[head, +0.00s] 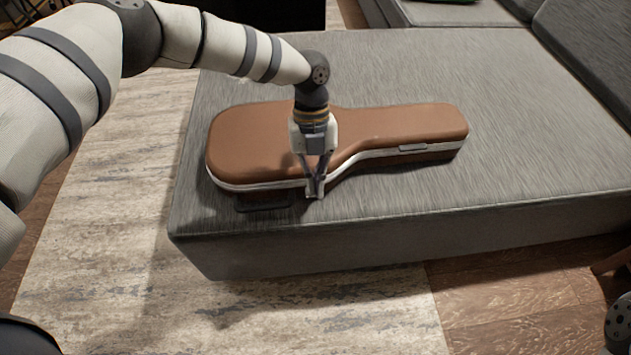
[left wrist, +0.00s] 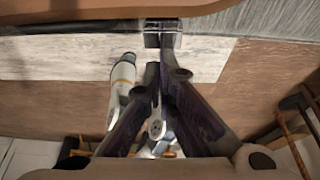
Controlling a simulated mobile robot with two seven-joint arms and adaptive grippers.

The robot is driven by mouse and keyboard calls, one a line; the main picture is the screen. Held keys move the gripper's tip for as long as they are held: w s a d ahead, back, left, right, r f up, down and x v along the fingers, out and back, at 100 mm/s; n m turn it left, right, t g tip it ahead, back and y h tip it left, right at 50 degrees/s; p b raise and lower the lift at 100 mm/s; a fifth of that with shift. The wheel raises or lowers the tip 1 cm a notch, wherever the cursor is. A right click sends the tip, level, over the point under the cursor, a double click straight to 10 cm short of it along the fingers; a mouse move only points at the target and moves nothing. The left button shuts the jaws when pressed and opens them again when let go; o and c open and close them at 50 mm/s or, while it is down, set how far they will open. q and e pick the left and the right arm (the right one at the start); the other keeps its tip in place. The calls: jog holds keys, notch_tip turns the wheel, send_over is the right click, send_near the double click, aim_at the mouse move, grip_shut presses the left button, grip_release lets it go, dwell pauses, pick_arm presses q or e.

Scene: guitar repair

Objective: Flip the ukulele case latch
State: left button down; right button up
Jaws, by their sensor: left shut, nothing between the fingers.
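The brown ukulele case (head: 400,122) lies flat on the grey cushioned seat, its lid down, with a pale band along the seam. My left gripper (head: 315,190) points down at the front edge of the case's wide body, fingers shut and empty. It hides the case edge behind it. In the left wrist view, a shiny metal latch (left wrist: 162,33) sits at the case edge just past my fingertips (left wrist: 160,72); I cannot tell whether they touch. My right gripper is not in view.
A dark handle (head: 263,207) sticks out from the case front, left of my left gripper. The grey seat (head: 540,130) is clear to the right of the case. A pale rug (head: 320,310) and wooden floor (head: 520,300) lie in front.

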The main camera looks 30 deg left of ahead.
pick_arm(q)
jog(key=shift+w+a, duration=0.2)
jog(key=shift+w, duration=0.1)
dwell(0.4)
